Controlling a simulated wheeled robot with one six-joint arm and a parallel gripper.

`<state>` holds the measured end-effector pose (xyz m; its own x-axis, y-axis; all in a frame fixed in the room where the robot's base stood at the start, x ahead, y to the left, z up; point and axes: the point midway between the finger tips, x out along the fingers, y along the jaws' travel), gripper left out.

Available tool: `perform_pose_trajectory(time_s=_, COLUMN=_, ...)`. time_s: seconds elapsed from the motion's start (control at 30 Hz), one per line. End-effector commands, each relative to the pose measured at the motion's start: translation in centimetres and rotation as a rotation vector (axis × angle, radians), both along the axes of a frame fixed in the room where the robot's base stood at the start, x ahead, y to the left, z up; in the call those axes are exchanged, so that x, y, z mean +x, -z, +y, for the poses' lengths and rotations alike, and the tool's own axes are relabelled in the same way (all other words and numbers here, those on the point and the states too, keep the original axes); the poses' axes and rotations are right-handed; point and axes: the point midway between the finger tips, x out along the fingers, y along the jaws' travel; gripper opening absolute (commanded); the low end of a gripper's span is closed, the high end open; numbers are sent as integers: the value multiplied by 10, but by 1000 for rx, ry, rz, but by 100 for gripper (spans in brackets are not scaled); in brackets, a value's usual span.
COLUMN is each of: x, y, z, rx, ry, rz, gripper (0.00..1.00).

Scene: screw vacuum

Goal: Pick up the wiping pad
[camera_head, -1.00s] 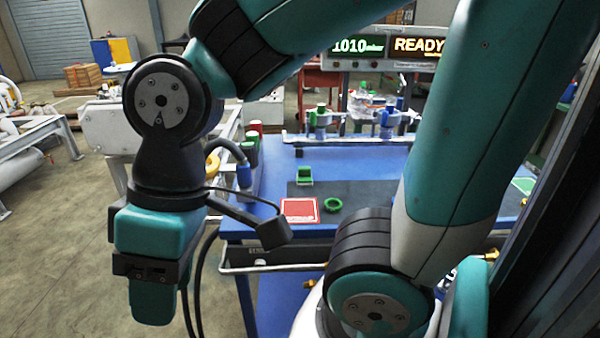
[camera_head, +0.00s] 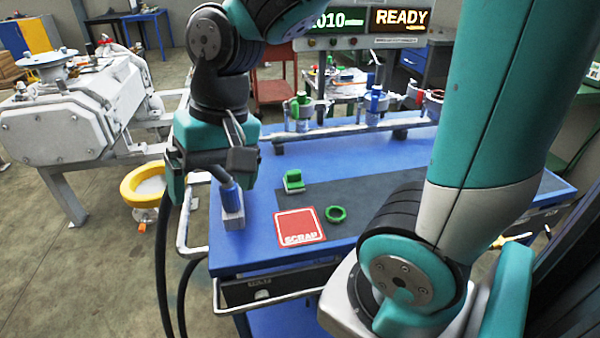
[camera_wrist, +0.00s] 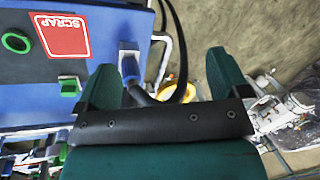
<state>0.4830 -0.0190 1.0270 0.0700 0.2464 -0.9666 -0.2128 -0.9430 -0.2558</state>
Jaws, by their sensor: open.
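A small green block with a raised back (camera_head: 293,181), which looks like the wiping pad, sits on the blue table behind the red square. It also shows in the wrist view (camera_wrist: 69,86), left of my fingers. My gripper (camera_head: 178,185) hangs over the table's left edge, left of the green block and apart from it. In the wrist view my gripper (camera_wrist: 160,72) has its two green fingers wide apart with nothing held between them.
A red SCRAP square (camera_head: 299,227) and a green ring (camera_head: 336,214) lie on the blue table (camera_head: 238,250). A rail with blue and green fittings (camera_head: 350,129) runs along the back. A metal handrail (camera_head: 198,252) borders the left edge.

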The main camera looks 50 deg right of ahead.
Motion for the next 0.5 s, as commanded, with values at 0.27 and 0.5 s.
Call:
perform_pose_trajectory(time_s=0.27, x=75, y=-3, z=-159, rx=-73, ry=1321, rz=227, gripper=94)
perform_pose_trajectory(time_s=0.5, x=77, y=6, z=-238, rx=-90, ry=1916, rz=290, gripper=94)
